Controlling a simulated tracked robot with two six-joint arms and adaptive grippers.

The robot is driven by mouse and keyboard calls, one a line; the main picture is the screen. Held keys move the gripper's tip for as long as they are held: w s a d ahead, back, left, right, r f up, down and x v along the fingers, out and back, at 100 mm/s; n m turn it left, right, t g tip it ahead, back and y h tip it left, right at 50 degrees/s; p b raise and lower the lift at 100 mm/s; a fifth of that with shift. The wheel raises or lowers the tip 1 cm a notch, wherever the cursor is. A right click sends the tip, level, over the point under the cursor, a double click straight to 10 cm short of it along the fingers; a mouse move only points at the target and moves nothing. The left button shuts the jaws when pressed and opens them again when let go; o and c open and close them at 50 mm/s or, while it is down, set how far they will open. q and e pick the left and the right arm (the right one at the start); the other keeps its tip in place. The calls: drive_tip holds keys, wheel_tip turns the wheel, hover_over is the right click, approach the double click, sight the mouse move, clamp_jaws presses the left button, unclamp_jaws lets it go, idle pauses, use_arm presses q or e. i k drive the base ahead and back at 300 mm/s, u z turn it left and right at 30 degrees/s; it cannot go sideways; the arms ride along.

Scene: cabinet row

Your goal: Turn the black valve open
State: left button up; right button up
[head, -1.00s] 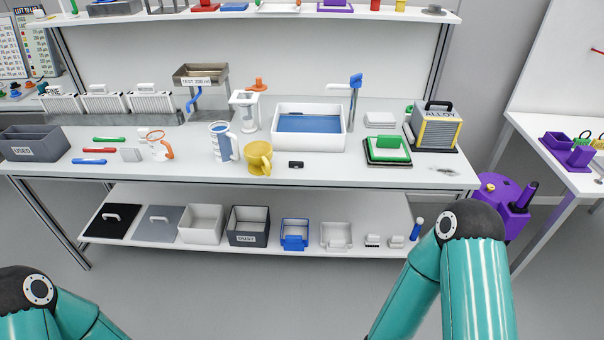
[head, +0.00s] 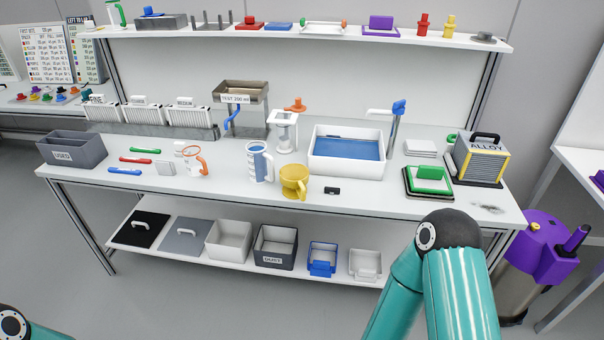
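I cannot make out a part that is surely the black valve. A row of small coloured pieces (head: 62,93), including dark ones, lies on the side table at the far left, too small to tell apart. At the right, a purple-topped metal tank (head: 545,235) stands on the floor with a black handle (head: 576,239) on it. Neither gripper shows. Only a bit of my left arm shows at the bottom left corner, and my teal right arm's links rise at the bottom right, in front of the bench.
The long white bench (head: 365,203) crosses the view, holding a sink (head: 345,170), a yellow mug (head: 294,182), an ALLOY box (head: 481,160) and a USED bin (head: 72,150). Boxes stand on its lower shelf. A white table (head: 590,158) edges in at the right. Grey floor is clear in front.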

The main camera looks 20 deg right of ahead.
sight(332, 191)
drive_tip(key=u, duration=0.1)
drive_tip(key=i, duration=1.3)
drive_tip(key=z, duration=0.5)
